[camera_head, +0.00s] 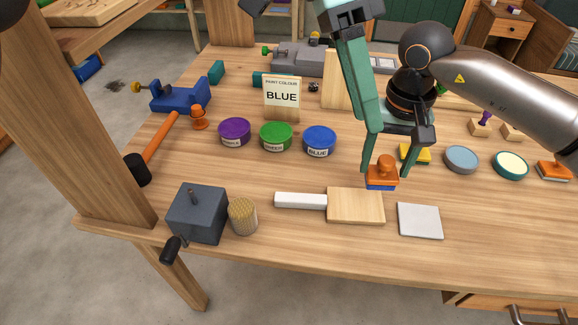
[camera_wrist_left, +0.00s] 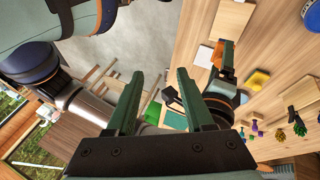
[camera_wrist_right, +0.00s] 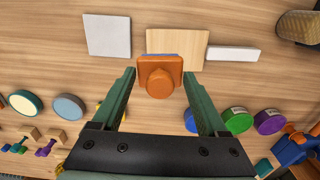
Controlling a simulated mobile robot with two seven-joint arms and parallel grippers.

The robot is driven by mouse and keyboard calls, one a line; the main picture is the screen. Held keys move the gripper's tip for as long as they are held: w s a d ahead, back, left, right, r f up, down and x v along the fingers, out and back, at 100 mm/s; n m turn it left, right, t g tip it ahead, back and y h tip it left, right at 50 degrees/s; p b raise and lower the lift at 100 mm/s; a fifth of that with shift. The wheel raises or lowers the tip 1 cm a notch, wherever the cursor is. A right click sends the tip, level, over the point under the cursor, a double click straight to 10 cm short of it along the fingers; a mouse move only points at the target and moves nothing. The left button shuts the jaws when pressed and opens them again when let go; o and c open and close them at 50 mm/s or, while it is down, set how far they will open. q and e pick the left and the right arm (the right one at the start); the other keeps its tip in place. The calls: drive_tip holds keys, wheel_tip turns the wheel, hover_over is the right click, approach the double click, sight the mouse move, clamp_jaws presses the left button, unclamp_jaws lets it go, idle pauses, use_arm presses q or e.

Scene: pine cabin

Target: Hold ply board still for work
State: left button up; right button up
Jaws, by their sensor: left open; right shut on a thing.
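A pale ply board (camera_head: 356,206) lies flat on the bench near its front edge; it also shows in the right wrist view (camera_wrist_right: 190,42). My right gripper (camera_head: 391,174) is shut on an orange knobbed block (camera_head: 383,169) with a blue base, just behind the board's right end. In the right wrist view this block (camera_wrist_right: 160,80) sits between the fingertips, and it seems to overlap the board's edge; I cannot tell if they touch. My left gripper (camera_wrist_left: 157,78) is open and empty, high up, away from the board.
A white bar (camera_head: 300,201) lies against the board's left end; a white square (camera_head: 420,220) lies to its right. Paint tins (camera_head: 276,136) and a BLUE sign (camera_head: 282,98) stand behind.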

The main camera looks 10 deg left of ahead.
use_arm(q)
drive_tip(key=w+a+f+t+y, duration=0.1)
drive_tip(key=w+a+f, duration=0.15)
drive_tip(key=f, duration=0.45)
drive_tip(key=w+a+f+t+y, duration=0.2)
drive_tip(key=w+f, duration=0.1)
drive_tip(key=f, duration=0.4)
drive_tip(key=m+t+y, duration=0.1)
drive_tip(key=m+y, duration=0.1)
hover_over(289, 197)
wheel_tip(289, 197, down, 8)
drive_tip(key=shift+r, duration=0.2)
wheel_tip(289, 197, down, 8)
drive_tip(key=shift+r, duration=0.25)
clamp_jaws()
idle(1.2)
